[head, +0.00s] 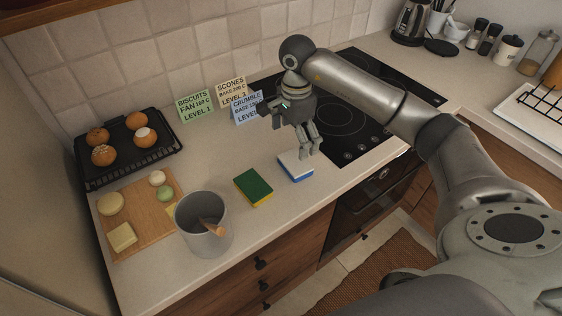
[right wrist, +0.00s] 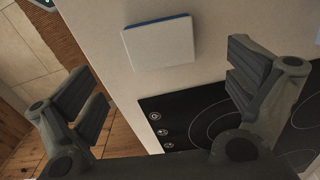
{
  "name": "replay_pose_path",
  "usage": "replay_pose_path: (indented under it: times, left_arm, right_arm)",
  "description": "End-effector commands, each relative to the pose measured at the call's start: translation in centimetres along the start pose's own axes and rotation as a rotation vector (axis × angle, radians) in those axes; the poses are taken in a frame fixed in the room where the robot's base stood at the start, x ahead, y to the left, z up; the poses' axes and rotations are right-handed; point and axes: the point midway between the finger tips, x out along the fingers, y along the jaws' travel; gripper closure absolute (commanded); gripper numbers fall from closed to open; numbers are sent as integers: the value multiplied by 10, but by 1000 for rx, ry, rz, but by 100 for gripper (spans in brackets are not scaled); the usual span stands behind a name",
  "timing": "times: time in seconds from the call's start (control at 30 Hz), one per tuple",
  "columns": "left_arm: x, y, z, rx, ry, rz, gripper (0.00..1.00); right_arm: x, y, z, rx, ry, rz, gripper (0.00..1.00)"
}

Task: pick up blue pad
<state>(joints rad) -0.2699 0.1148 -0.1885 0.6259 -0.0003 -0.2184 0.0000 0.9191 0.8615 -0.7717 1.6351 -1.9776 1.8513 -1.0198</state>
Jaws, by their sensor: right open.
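The blue pad (head: 295,167) lies flat on the counter near its front edge, left of the hob. Its top is white and its lower layer is blue. My right gripper (head: 308,150) is open and empty, just above the pad's far right side. In the right wrist view the pad (right wrist: 158,42) lies beyond the open fingers (right wrist: 165,95), white face showing with a thin blue edge. No contact with the pad can be seen. My left gripper is not in view.
A green and yellow sponge (head: 254,187) lies left of the pad. A wooden board (head: 142,203), a tray of buns (head: 128,150) and recipe cards (head: 195,106) are behind. The black hob (head: 345,125) is right.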

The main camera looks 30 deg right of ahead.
Motion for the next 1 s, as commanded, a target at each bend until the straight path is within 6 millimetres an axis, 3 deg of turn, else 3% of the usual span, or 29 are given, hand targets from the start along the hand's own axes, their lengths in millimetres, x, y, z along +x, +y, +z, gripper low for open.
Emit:
replay_pose_path:
  times: [0.2,0.3,0.43,0.67,0.97,1.0]
  left_arm:
    - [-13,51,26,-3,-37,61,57]
    - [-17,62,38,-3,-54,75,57]
    - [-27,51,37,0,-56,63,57]
    - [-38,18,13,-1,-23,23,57]
    - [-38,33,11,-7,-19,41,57]
    - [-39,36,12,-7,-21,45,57]
  right_arm:
    - [30,0,1,0,-3,2,0]
    - [36,0,1,-1,-3,1,0]
    - [48,-1,2,1,-4,5,0]
    - [80,-4,2,0,-4,2,0]
    - [88,-5,2,0,-4,-2,0]
    - [88,-5,2,0,-4,-2,4]
